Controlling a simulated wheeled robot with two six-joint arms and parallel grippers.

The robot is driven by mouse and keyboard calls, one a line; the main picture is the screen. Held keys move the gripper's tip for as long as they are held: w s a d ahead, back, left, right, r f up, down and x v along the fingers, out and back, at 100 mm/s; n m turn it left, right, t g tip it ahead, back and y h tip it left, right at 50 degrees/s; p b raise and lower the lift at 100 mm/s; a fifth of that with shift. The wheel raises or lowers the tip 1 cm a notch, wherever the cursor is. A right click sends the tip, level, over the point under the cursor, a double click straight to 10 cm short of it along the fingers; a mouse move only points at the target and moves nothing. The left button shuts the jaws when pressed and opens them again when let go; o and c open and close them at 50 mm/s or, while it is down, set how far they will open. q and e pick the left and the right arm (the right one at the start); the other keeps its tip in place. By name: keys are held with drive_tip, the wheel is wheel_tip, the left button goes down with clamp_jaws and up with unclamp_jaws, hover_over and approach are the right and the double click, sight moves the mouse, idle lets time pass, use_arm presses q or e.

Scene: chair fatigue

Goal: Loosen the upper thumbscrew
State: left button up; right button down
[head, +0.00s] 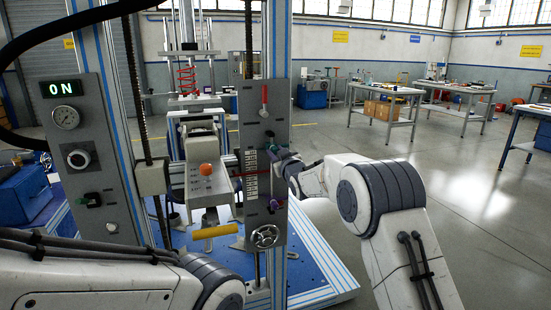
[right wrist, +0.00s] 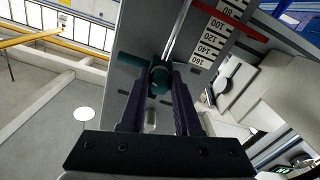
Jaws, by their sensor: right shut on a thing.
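The upper thumbscrew is a dark teal knob with a crossbar (right wrist: 158,80), on a grey upright plate beside a printed scale. My right gripper (right wrist: 160,74) has its two dark fingers on either side of this knob and is shut on it. In the head view my right gripper (head: 277,154) reaches the right-hand panel (head: 262,222) from the right and largely hides the knob.
The panel also bears a red lever (head: 263,98) above and a handwheel (head: 265,236) below. The test head with an orange knob (head: 206,169) and a yellow handle (head: 215,231) stands left of the panel. A left panel (head: 84,185) shows "ON". Open floor lies to the right.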

drive_tip(key=n+b, duration=0.7)
drive_tip(key=n, duration=0.1)
drive_tip(key=shift+f+b, duration=0.25)
drive_tip(key=shift+b, duration=0.05)
drive_tip(key=n+b, duration=0.3)
drive_tip(key=n, duration=0.1)
drive_tip(key=n+b, duration=0.1)
drive_tip(key=n, duration=0.1)
drive_tip(key=n+b, duration=0.1)
drive_tip(key=n, duration=0.1)
drive_tip(key=shift+r+n+b, duration=0.2)
drive_tip(key=shift+n+b, duration=0.1)
drive_tip(key=shift+b, duration=0.1)
drive_tip(key=n+b, duration=0.1)
drive_tip(key=n, duration=0.3)
drive_tip(key=shift+r+n, duration=0.15)
drive_tip(key=shift+n, duration=0.25)
drive_tip(key=shift+n+b, duration=0.3)
drive_tip(key=c, duration=0.6)
unclamp_jaws()
